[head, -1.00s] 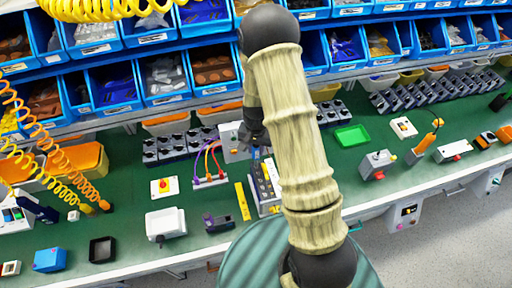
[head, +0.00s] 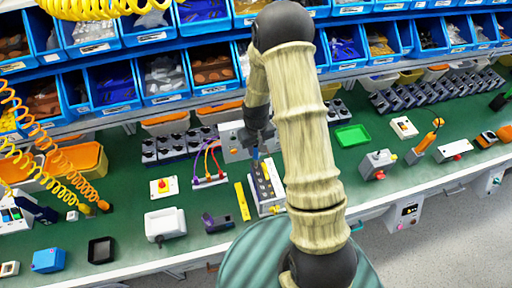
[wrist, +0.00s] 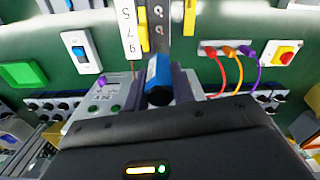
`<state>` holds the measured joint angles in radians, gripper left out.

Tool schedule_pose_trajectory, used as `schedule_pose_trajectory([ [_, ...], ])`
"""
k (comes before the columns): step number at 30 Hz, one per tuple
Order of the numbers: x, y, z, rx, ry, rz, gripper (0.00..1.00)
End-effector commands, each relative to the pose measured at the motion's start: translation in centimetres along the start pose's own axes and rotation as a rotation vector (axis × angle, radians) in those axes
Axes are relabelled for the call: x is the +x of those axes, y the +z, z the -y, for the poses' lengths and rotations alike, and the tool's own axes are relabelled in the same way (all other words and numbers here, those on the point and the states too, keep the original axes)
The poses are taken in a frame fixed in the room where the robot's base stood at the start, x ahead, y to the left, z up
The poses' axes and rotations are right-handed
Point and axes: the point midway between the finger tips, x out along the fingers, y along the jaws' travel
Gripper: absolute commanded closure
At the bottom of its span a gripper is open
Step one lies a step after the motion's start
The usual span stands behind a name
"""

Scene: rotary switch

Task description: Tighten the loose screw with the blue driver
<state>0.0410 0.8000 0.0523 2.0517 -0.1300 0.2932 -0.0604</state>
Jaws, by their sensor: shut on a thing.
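My gripper (head: 256,146) is shut on the blue driver (head: 256,158). In the wrist view the driver (wrist: 158,82) stands between my gripper's two dark fingers (wrist: 160,92), with its dark round end toward the camera. In the head view the driver points down over the far end of a pale block (head: 276,205) with a row of dots along its top. In the wrist view a grey strip with screw heads (wrist: 159,28) runs away beyond the driver. The driver's tip is hidden, so I cannot tell whether it touches a screw. Which screw is loose cannot be told.
A yellow bar (head: 242,201) lies just left of the block. A grey panel with knobs (head: 233,145) stands behind my gripper, and a board with coloured cables (head: 209,182) is to the left. The bench front holds a white box (head: 166,223).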

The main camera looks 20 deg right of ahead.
Motion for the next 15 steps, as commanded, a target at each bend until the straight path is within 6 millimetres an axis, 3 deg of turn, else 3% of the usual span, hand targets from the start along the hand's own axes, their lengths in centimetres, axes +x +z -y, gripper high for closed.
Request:
schedule_pose_trajectory([
  [5, -0.03, 0.00, -0.03, -0.102, 0.000, 0.000, 1.00],
  [15, -0.18, -0.03, -0.02, -0.640, -0.001, 0.000, 1.00],
])
